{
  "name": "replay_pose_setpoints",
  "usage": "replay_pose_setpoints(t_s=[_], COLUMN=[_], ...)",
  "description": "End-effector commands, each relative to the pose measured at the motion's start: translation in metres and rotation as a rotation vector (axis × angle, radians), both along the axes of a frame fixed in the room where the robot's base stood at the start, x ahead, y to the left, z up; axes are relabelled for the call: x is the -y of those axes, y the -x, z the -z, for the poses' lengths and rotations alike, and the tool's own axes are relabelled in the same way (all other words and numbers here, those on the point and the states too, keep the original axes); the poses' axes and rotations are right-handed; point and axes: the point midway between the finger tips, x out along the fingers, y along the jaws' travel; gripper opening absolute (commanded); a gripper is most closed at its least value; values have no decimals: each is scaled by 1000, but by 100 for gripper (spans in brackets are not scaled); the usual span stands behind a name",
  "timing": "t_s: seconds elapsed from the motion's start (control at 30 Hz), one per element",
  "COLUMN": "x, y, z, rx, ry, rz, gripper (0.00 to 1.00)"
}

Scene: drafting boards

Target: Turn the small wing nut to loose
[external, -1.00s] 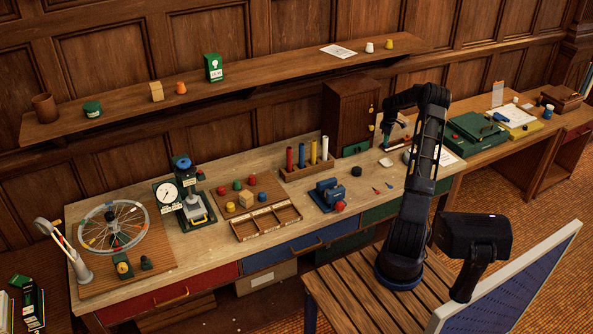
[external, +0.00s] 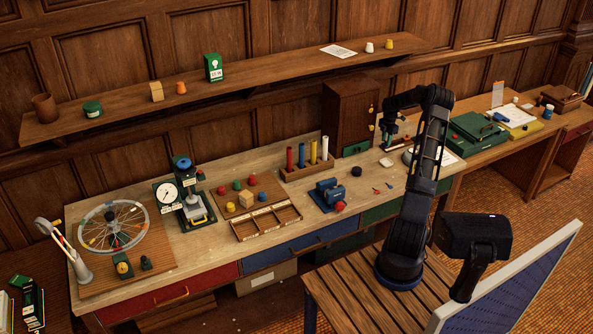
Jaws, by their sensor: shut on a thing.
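My gripper (external: 387,137) points down at the back right of the workbench, over a small fixture (external: 397,146) with a pale and red base. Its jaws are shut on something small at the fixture. This fits the small wing nut, but the nut is too small and too hidden by the fingers to make out. I cannot tell which way its wings point.
A dark wooden cabinet (external: 350,115) stands close on the left of my gripper. A green case (external: 478,137) lies to the right. A blue device (external: 330,194) and a black puck (external: 356,171) sit nearer the front. The shelf (external: 290,75) runs above.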

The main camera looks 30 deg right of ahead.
Motion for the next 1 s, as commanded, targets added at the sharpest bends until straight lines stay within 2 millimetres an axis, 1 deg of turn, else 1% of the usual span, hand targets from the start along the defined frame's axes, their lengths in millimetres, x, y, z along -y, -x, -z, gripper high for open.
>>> replay_pose_setpoints(t_s=[0.4, 0.6, 0.8, 1.0], x=[0, 0, 0, 0], y=[0, 0, 0, 0], z=[0, 1, 1, 1], rx=[0, 1, 1, 1], ry=[-2, -1, -1, 0], rz=[-391, -560, -691, -774], gripper=[6, 6, 6, 6])
